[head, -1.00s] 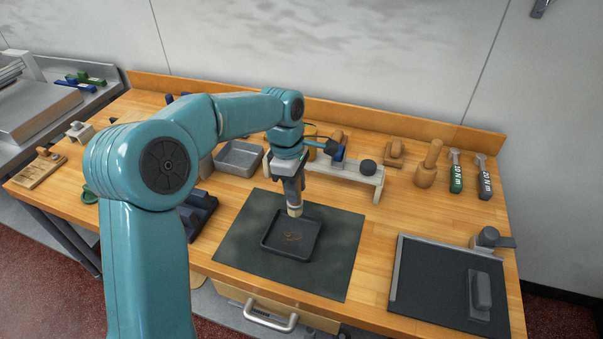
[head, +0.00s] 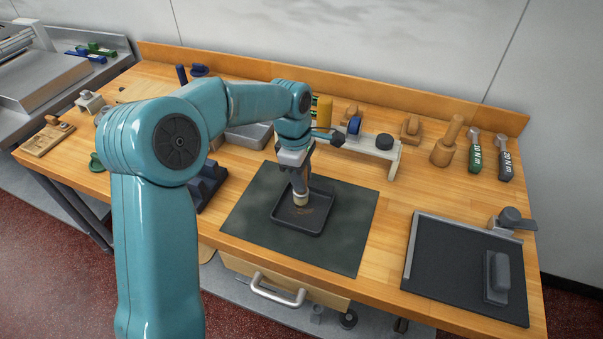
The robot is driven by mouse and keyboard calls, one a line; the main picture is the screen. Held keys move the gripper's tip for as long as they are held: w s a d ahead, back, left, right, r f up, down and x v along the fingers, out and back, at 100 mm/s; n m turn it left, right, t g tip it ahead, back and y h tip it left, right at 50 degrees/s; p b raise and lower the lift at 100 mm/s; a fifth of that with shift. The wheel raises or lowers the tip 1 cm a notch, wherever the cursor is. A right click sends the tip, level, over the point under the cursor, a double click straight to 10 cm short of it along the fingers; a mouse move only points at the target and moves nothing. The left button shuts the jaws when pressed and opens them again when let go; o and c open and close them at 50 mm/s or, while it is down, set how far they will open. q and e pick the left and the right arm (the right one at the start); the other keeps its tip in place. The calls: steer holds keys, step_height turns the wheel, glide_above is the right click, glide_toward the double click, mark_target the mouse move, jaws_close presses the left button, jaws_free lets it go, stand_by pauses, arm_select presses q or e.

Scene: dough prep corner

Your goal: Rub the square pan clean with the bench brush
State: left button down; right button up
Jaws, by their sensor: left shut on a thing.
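The square pan (head: 318,226) is a dark, shallow tray lying flat on a dark green mat (head: 352,212). A small brownish smear (head: 305,212) shows on the pan's floor. My left gripper (head: 300,187) points down over the back part of the pan and is shut on the bench brush (head: 301,198). Only the brush's pale lower end shows, low over or on the pan's floor; I cannot tell whether it touches. The gripper hides the rest of the brush. My right gripper is not in view.
A pale rack (head: 372,150) with a dark knob stands behind the mat. A dark board (head: 468,275) with a grey block lies to the right. A dark blue holder (head: 206,185) sits left of the mat.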

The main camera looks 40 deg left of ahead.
arm_select(q)
steer(key=shift+s+a, duration=0.15)
stand_by(0.3)
steer(key=shift+s+a, duration=0.15)
steer(key=shift+a, duration=0.45)
steer(key=shift+f, duration=0.15)
steer(key=shift+f, duration=0.35)
steer(key=shift+f+b, duration=0.25)
steer(key=shift+b, duration=0.15)
